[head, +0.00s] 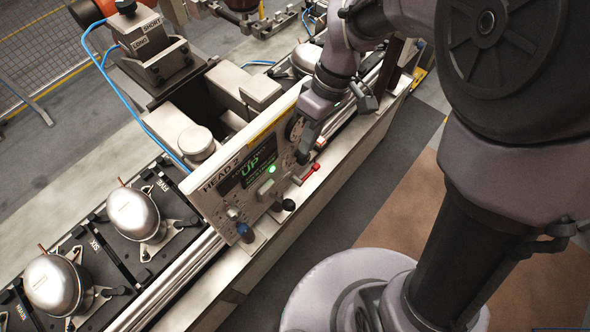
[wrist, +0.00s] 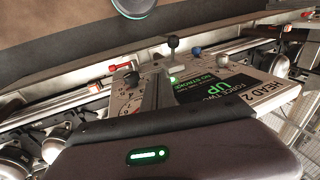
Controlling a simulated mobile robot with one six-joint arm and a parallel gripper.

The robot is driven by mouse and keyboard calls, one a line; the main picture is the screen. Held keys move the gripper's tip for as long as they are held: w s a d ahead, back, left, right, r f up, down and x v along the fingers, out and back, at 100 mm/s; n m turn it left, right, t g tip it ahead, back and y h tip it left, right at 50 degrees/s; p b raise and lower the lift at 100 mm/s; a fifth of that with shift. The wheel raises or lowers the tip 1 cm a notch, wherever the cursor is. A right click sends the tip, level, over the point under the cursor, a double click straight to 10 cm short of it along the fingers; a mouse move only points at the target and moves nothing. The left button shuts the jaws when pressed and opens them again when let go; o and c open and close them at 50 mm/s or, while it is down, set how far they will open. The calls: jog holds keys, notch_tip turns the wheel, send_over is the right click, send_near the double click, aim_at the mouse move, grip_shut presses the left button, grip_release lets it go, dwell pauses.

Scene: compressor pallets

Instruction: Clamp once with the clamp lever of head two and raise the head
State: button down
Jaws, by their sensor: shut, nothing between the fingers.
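The head two control panel (head: 215,205) reads "HEAD 2", and its screen (head: 250,170) shows "UP" in green. In the wrist view the panel (wrist: 262,98) appears upside down. A red-handled lever (head: 308,174), a black-knobbed lever (head: 289,204) and a blue knob (head: 245,232) stand along its front edge. I cannot tell from labels which one is the clamp lever. The wrist view shows the red handle (wrist: 122,66), black knob (wrist: 173,42) and blue knob (wrist: 223,60). My gripper (head: 303,154) is shut and empty over the panel's right part, close to the red handle; contact is unclear.
Silver compressors (head: 133,214) (head: 53,284) sit on dark pallets along the conveyor at left. The head's fixture (head: 155,55), marked "LONG" and "SHORT", stands behind the panel with a blue hose (head: 137,118). Grey floor (head: 350,190) is clear in front.

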send_near(281, 200)
jog(key=w+d+f, duration=0.2)
jog(key=w+f, duration=0.1)
jog(key=s, duration=0.1)
jog(key=s+f, duration=0.1)
jog(key=s+a, duration=0.1)
jog(key=shift+s+f, duration=0.1)
jog(key=shift+f, duration=0.3)
jog(key=shift+b, duration=0.3)
